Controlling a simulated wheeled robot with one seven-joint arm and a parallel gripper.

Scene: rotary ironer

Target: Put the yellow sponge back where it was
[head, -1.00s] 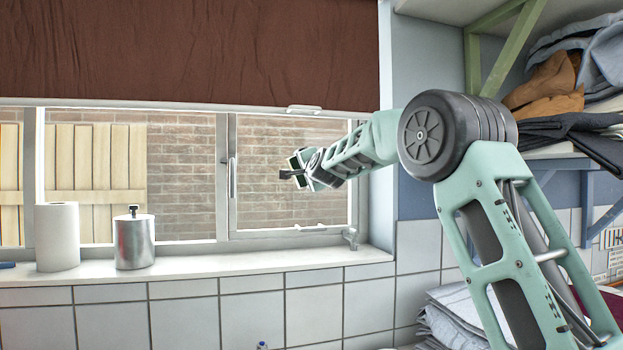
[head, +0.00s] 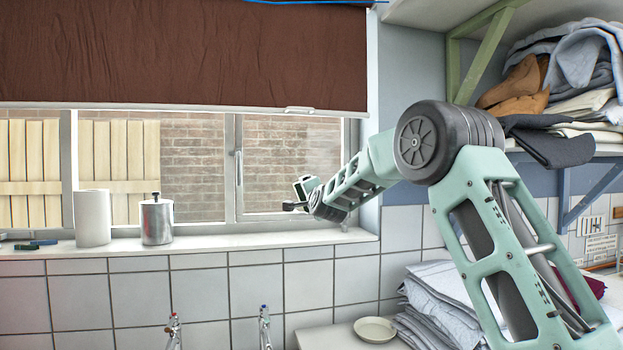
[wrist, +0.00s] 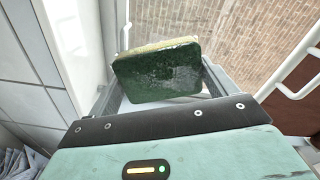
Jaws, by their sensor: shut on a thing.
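The yellow sponge (wrist: 158,70) is in the wrist view, with its dark green scouring side facing the camera and a thin yellow strip along its top edge. My gripper (wrist: 160,84) is shut on it, with a grey finger at each side. In the head view my gripper (head: 298,198) is in front of the right window pane, a little above the height of the sill. It is small there, and I cannot clearly make out the sponge.
The windowsill (head: 215,248) holds a paper roll (head: 92,218), a metal canister (head: 157,221) and small dark items (head: 35,244) at left. Two taps (head: 265,326) stand below. A pale dish (head: 375,329) lies beside folded cloths (head: 437,300). The sill right of the canister is clear.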

